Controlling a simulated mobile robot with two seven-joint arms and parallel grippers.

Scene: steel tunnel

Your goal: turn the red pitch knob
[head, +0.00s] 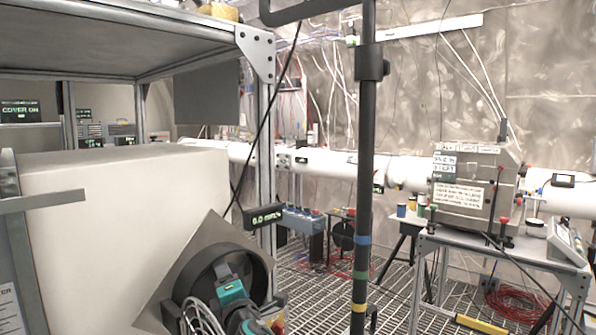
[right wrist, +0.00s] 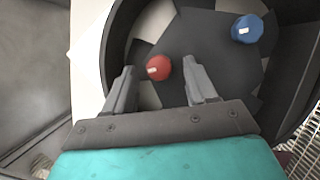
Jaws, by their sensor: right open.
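The red pitch knob (right wrist: 158,68) is a small round red knob with a pale mark, inside a dark round housing. In the right wrist view it shows between and just beyond the fingertips of my right gripper (right wrist: 160,76). The fingers are spread on either side of it with gaps, and I see no contact. In the head view my right gripper (head: 224,272) reaches into the black round housing (head: 250,260) at the lower middle. The red knob is hidden there. My left gripper is not in view.
A blue knob (right wrist: 247,29) sits to the right of the red one in the same housing. A large white box (head: 120,200) fills the left of the head view. A dark upright post (head: 366,140) stands right of the housing. Grated floor lies beyond.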

